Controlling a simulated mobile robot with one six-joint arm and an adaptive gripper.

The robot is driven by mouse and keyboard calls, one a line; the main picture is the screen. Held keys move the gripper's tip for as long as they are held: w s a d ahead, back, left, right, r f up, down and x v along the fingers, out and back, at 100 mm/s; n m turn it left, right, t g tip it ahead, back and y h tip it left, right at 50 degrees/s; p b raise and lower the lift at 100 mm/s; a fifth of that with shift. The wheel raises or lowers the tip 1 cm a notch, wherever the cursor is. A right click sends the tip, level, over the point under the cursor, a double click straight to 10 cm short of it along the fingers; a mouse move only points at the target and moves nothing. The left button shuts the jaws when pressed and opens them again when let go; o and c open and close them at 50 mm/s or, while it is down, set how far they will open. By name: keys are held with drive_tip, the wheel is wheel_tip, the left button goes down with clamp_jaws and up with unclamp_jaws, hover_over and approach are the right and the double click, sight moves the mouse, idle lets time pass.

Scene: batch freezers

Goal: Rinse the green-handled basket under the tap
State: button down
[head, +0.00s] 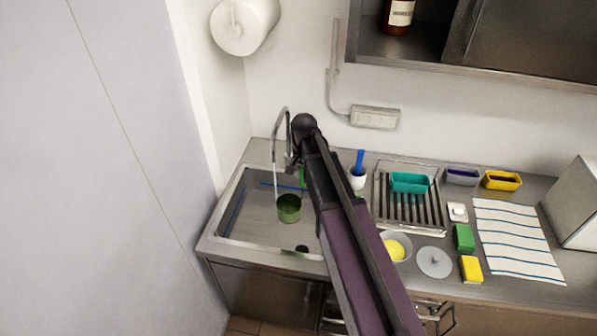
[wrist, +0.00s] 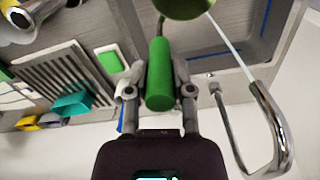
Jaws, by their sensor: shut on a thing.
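My gripper (wrist: 160,72) is shut on the green handle (wrist: 159,75) of the basket, one finger on each side. The round green basket (head: 289,208) hangs in or over the sink (head: 250,228); its bowl is cut off at the top of the wrist view (wrist: 186,6). The chrome tap (head: 280,132) arches over the sink and also shows in the wrist view (wrist: 280,130). A thin water stream (head: 275,178) runs from it down to the basket's edge; I cannot tell whether it falls inside. My arm hides the gripper in the head view.
Right of the sink are a drying rack (head: 407,212) with a teal tub (head: 410,182), a white cup with a blue tool (head: 358,178), a bowl with yellow contents (head: 396,247), sponges and a striped cloth (head: 515,240). A wall stands close on the left.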

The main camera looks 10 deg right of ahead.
drive_tip(key=shift+w, duration=0.15)
idle(0.3)
drive_tip(key=w+a+f+b, duration=0.2)
drive_tip(key=w+f, duration=0.1)
drive_tip(key=w, duration=1)
drive_tip(key=shift+w+b, duration=0.25)
drive_tip(key=shift+b, duration=0.15)
idle(0.5)
drive_tip(key=shift+d, duration=0.25)
idle(0.7)
drive_tip(key=shift+w+d, duration=0.1)
drive_tip(key=shift+d, duration=0.2)
drive_tip(key=shift+a, duration=0.15)
idle(0.5)
drive_tip(key=shift+a, duration=0.45)
